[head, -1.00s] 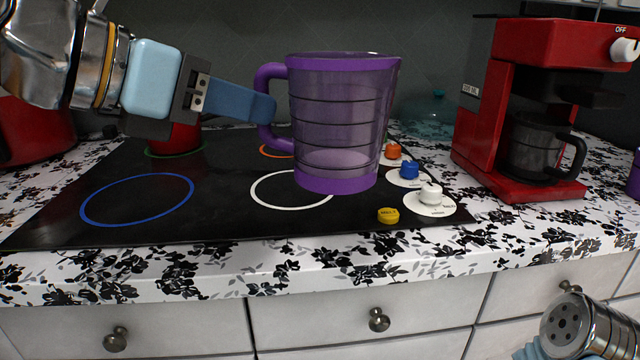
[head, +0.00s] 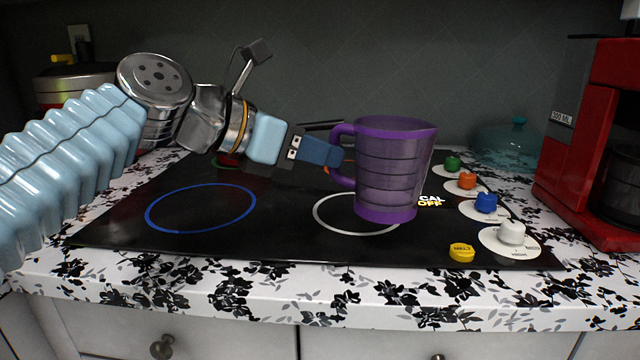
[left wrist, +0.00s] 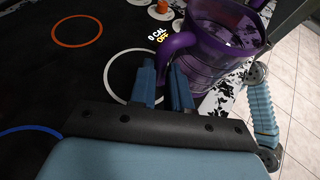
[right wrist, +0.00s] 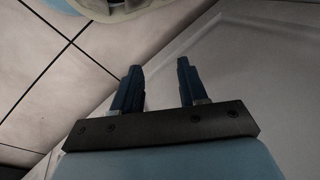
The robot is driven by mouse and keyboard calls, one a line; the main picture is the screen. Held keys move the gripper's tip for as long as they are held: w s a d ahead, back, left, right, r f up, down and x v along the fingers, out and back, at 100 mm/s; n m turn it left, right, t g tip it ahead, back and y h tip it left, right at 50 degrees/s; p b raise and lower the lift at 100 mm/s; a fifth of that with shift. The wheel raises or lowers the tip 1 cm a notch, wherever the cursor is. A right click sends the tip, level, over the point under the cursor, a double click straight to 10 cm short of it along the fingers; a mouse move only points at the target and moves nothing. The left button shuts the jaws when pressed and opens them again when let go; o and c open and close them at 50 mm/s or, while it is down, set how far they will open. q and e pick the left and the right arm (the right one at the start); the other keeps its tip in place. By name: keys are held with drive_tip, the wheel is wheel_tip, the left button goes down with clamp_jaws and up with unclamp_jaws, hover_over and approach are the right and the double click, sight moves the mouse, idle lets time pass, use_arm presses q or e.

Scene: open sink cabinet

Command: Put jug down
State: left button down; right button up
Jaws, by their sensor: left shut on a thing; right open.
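The purple see-through jug (head: 397,170) is upright over the right part of the black cooktop (head: 285,242), its base overlapping the white ring (head: 318,222) in the head view. I cannot tell whether its base touches the cooktop. My left gripper (head: 338,156) is shut on the jug's handle, on the left side of the jug. In the left wrist view the jug (left wrist: 222,42) is beyond the fingers (left wrist: 164,78), its handle partly hidden between them. My right gripper (right wrist: 157,76) is open and empty in the right wrist view, and out of the head view.
A blue ring (head: 200,208) marks a clear area on the cooktop's left. White (head: 511,233), blue (head: 486,202) and yellow (head: 462,252) knobs are right of the jug. A red coffee machine (head: 585,150) stands at the right edge. A pot (head: 80,85) is at the back left.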

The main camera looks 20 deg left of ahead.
use_arm(q)
drive_tip(key=f, duration=0.2)
drive_tip(key=w+f+b, duration=0.1)
drive_tip(key=f, duration=0.1)
drive_tip(key=shift+w+a+f, duration=0.1)
drive_tip(key=shift+w+a, duration=0.1)
drive_tip(key=shift+f, duration=0.25)
drive_tip(key=shift+f, duration=0.1)
drive_tip(key=c, duration=1.1)
unclamp_jaws()
